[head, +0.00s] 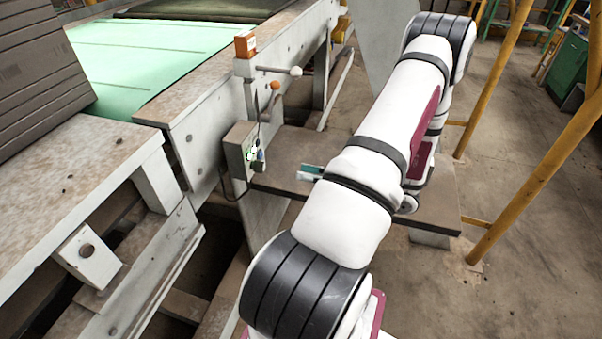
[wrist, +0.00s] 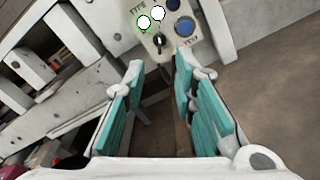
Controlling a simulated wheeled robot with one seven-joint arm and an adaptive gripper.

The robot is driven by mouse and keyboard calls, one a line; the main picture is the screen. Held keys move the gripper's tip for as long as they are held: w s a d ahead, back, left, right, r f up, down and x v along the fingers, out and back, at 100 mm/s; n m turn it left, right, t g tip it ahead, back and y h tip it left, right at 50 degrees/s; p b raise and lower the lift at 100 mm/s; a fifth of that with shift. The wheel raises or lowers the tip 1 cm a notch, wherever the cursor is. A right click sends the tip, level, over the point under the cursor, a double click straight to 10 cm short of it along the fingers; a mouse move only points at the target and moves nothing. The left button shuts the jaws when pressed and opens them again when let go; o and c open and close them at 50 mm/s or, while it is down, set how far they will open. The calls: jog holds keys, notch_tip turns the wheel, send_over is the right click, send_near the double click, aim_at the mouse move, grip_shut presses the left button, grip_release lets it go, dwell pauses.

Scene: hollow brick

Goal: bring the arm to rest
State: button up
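My white arm (head: 375,170) with dark bands crosses the middle of the head view. My gripper (head: 309,173) shows there only as a small teal and white part beside the arm; the rest is hidden behind it. In the wrist view my gripper (wrist: 158,72) has its two teal-padded fingers apart, with nothing between them. A grey control box (head: 241,150) is on the side of the machine frame, to the left of the gripper. It also shows in the wrist view (wrist: 203,38), beyond the fingertips, with a black knob, a blue button and lit white-green lamps.
Levers with a white ball (head: 296,71) and an orange ball (head: 275,85) stick out. Yellow posts (head: 540,150) stand right; open floor lies around them.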

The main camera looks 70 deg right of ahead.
dwell(0.5)
jog(key=w+a+r+n+g+y+p, duration=0.1)
jog(key=w+a+r+n+g+y, duration=0.45)
jog(key=a+r+n+g, duration=0.35)
jog(key=w+a+r+n+g+y+p, duration=0.1)
jog(key=w+a+r+n+g+y, duration=0.4)
jog(key=a+r+n, duration=0.5)
jog(key=s+a+r+n+h+p, duration=0.1)
jog(key=s+a+r+n+h, duration=0.2)
jog(key=a+r+n+h, duration=0.2)
jog(key=s+a+r+n+h+p, duration=0.2)
jog(key=s+a+r+n+h, duration=0.2)
jog(key=a+n, duration=0.7)
notch_tip(320, 180, up, 2)
jog(key=n+h, duration=0.2)
jog(key=n, duration=0.4)
jog(key=shift+a+r+h, duration=0.15)
jog(key=shift+a+h, duration=0.05)
jog(key=shift+h, duration=0.15)
